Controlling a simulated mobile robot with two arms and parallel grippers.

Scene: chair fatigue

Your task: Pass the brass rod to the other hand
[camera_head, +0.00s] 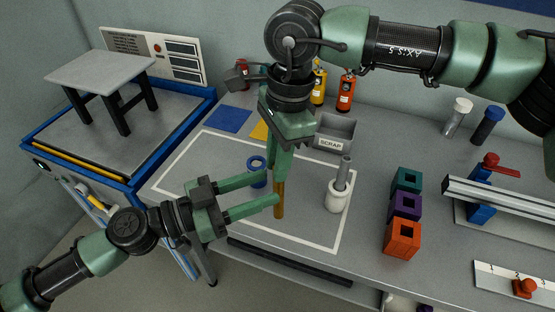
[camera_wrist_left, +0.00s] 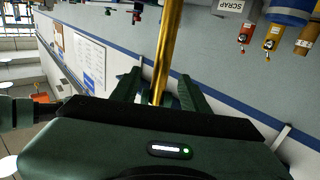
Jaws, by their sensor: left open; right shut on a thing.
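The brass rod (camera_head: 279,200) hangs upright below my right gripper (camera_head: 280,172), which is shut on its upper part. My left gripper (camera_head: 268,188) reaches in from the left, open, with its fingertips at the rod's lower part. In the left wrist view the rod (camera_wrist_left: 169,45) runs down between the two open fingers of my left gripper (camera_wrist_left: 157,88), with a gap on each side. The rod's top is hidden in my right gripper.
Below lies a grey bench with a white outlined area (camera_head: 335,240). A blue ring (camera_head: 257,162) stands behind my left fingers. A white cup (camera_head: 337,202) with a grey rod is close on the right. Coloured blocks (camera_head: 403,238) and a SCRAP bin (camera_head: 333,143) stand farther off.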

